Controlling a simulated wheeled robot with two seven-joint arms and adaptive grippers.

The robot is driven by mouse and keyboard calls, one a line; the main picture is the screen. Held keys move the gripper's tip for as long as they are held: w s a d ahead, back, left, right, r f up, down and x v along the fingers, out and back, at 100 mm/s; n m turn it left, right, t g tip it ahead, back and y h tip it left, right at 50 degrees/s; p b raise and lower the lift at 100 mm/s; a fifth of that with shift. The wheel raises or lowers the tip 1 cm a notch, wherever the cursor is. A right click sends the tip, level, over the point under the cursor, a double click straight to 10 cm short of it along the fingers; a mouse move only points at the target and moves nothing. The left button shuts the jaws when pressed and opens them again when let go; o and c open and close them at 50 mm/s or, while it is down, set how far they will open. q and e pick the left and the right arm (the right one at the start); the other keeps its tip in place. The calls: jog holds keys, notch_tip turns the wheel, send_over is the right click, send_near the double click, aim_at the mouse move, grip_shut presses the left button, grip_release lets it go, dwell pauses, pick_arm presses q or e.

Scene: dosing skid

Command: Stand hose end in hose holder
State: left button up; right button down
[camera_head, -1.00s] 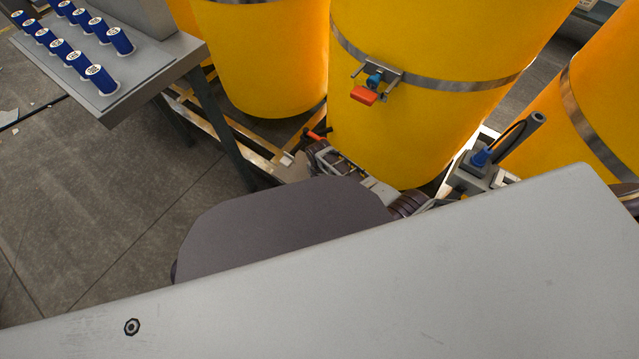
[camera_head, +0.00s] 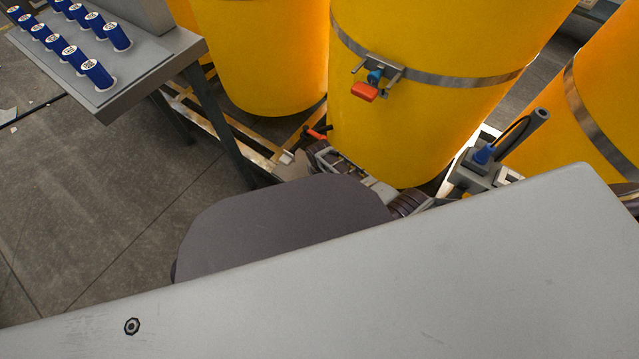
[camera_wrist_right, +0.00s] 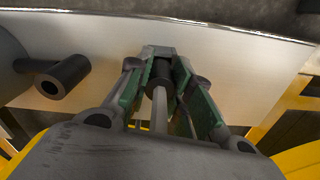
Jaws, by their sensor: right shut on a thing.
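My right gripper (camera_wrist_right: 172,88) shows in the right wrist view with green-lined fingers. It is shut on a dark cylindrical piece with a pale rod (camera_wrist_right: 160,108), which looks like the hose end. A short dark tube with an open round mouth (camera_wrist_right: 65,78) is to the left of the fingers, apart from the held piece. I cannot tell whether this tube is the hose holder. My left gripper is not in view. I cannot make out the right gripper in the head view.
Yellow tanks (camera_head: 420,125) fill the back; the middle one carries a bracket with an orange handle (camera_head: 364,91). A grey block with a blue plug (camera_head: 483,155) is at right.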

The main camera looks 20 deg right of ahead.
jog(key=shift+f, duration=0.25)
jog(key=c, duration=1.2)
grip_release()
jog(key=shift+r, duration=0.3)
jog(key=shift+r, duration=5.7)
jog(key=shift+s, duration=0.1)
